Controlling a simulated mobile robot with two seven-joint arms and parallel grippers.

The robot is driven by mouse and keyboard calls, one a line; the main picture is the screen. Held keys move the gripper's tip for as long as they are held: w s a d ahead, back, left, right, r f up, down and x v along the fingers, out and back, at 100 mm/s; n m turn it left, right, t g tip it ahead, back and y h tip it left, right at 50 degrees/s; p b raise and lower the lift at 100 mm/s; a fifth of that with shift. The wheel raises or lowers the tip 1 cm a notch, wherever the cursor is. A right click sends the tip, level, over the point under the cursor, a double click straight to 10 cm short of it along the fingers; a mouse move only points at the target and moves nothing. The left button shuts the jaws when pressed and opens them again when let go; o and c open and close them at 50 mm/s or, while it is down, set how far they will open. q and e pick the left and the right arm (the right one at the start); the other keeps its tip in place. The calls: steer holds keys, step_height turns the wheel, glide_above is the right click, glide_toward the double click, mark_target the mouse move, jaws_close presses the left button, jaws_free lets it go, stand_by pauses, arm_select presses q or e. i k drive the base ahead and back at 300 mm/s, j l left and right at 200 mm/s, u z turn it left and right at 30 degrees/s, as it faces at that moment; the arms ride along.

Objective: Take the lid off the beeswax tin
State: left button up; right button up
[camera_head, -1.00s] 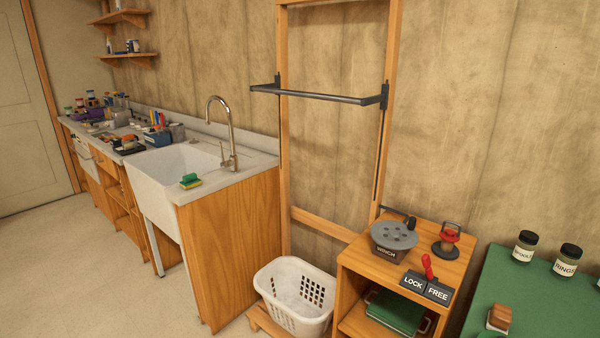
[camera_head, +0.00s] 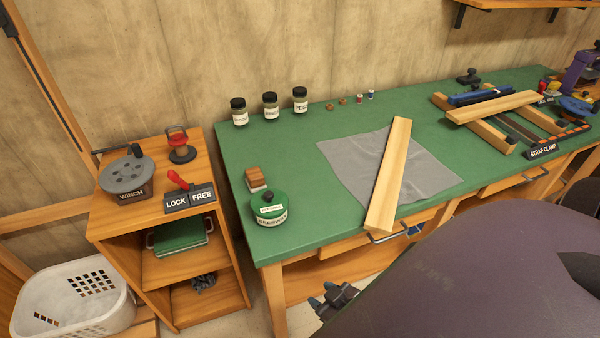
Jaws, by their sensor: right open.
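The beeswax tin (camera_head: 270,219) stands upright near the left front corner of the green bench top. It is round, with a pale label on its side, and its green lid (camera_head: 282,199) with a small knob sits on top. My right gripper (camera_head: 326,302) shows at the bottom, in front of the bench and below its top. Its dark fingers are apart and hold nothing that I can see. It is clear of the tin. My left gripper is out of view.
A wooden-topped brush or block (camera_head: 255,177) stands just behind the tin. Several dark-lidded jars (camera_head: 271,106) line the back. A board (camera_head: 388,180) lies across a grey cloth (camera_head: 345,165). A winch (camera_head: 127,175) stands on the wooden cabinet at left. My purple arm fills the lower right.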

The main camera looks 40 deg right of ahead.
mark_target(269, 202)
steer(key=i+j+z, duration=0.1)
steer(key=z, duration=0.25)
steer(key=j+z, duration=0.35)
steer(key=i+j+z, duration=0.1)
steer(key=z, duration=0.3)
